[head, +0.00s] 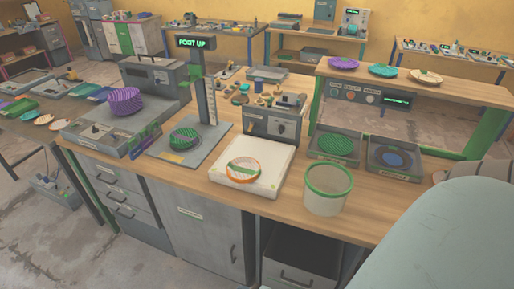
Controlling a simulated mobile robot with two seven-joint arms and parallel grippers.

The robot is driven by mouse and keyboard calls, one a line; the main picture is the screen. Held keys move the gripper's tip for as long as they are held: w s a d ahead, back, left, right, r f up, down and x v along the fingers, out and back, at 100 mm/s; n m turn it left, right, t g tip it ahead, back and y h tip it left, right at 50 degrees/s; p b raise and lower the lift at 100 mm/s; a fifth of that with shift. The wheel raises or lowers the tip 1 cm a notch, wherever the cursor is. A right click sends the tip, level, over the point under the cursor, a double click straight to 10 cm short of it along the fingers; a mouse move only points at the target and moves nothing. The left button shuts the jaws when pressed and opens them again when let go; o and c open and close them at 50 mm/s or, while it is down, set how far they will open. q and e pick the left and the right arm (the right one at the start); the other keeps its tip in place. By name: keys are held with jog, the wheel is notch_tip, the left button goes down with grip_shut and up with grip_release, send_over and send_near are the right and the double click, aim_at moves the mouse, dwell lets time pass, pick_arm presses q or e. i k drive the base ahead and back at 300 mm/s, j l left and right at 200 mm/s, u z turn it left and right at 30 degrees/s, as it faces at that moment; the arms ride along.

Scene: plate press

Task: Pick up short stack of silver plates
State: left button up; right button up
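I cannot make out a stack of silver plates for certain in the head view. A purple ridged stack (124,101) sits on the grey machine at the left of the workbench. A green ridged round piece (184,136) lies on the base of the press (211,98), below its lit sign. An orange-rimmed round piece with green and pale parts (243,170) lies on a white square block (226,185). Neither gripper is in view.
A green-rimmed bin (327,194) stands at the workbench's front edge. Two grey trays hold a green disc (336,144) and a blue disc (396,158). Purple (344,63), teal (383,71) and cream (425,76) plates lie on the raised shelf. A large pale shape covers the lower right.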

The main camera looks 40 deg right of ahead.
aim_at(241, 169)
jog(key=z, duration=0.4)
jog(key=i+j+z, duration=0.1)
jog(key=z, duration=0.65)
jog(key=j+z, duration=0.15)
jog(key=z, duration=0.2)
jog(key=i+j+z, duration=0.15)
jog(key=j+z, duration=0.3)
jog(key=i+j+z, duration=0.1)
jog(key=j+z, duration=0.55)
jog(key=j, duration=0.35)
jog(key=k+j+z, duration=0.2)
jog(key=j, duration=0.35)
jog(key=i, duration=0.1)
